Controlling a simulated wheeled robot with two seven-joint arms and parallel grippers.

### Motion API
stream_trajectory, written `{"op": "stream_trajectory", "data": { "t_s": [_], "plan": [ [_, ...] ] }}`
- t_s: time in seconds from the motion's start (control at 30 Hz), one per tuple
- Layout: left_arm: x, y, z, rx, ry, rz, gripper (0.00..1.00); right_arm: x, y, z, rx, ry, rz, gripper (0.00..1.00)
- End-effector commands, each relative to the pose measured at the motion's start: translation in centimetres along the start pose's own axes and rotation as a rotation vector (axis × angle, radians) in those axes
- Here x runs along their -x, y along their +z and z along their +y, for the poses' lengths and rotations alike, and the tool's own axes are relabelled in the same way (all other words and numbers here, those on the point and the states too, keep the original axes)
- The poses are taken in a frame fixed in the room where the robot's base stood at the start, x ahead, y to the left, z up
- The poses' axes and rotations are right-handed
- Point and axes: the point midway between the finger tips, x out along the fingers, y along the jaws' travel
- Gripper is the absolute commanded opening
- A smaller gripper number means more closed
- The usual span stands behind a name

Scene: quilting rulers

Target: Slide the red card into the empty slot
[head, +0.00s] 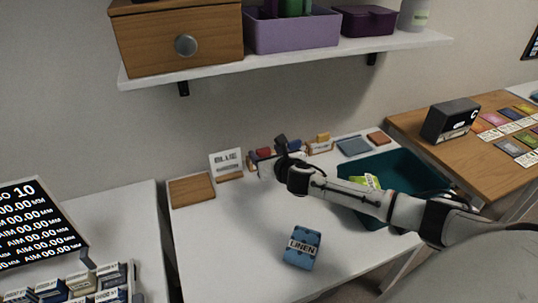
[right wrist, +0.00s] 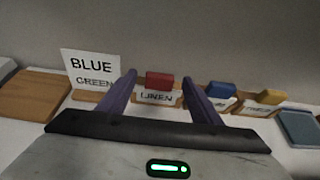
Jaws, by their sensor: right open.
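The red card (right wrist: 159,81) stands upright in the right wrist view, its top showing above a white label reading LINEN (right wrist: 157,97). It also shows small in the head view (head: 264,153). My right gripper (right wrist: 160,78) is open, with one purple finger on each side of the red card in the picture. I cannot tell how far the fingertips are from it. To the right, a blue card (right wrist: 221,89) and a yellow-orange card (right wrist: 270,97) stand behind their own labels. In the head view my right gripper (head: 273,161) partly hides this row. My left gripper is not in view.
A BLUE/GREEN sign (head: 227,162) and a wooden board (head: 192,189) are left of the row. A blue LINEN-labelled block (head: 302,247) lies in front. A teal bin (head: 420,172) is to the right. A shelf (head: 290,62) hangs above. The table's left front is clear.

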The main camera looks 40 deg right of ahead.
Motion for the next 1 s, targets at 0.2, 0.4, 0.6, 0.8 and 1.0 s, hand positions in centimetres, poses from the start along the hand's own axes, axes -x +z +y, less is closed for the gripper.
{"op": "stream_trajectory", "data": {
  "t_s": [0.2,0.4,0.6,0.8,1.0],
  "plan": [
    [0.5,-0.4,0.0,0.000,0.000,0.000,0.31,2.6,0.1,-0.1,0.004,0.002,0.001,0.59],
    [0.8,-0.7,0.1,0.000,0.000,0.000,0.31,6.3,0.0,-0.1,0.004,0.002,0.001,0.59],
    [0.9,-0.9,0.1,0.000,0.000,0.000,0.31,9.1,0.0,0.0,0.003,0.001,0.000,0.59],
    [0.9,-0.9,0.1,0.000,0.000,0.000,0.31,10.1,0.0,-0.1,0.000,0.000,-0.001,0.59],
    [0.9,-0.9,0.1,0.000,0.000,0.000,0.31,10.2,0.0,0.0,0.000,0.000,-0.001,0.59]
  ]
}}
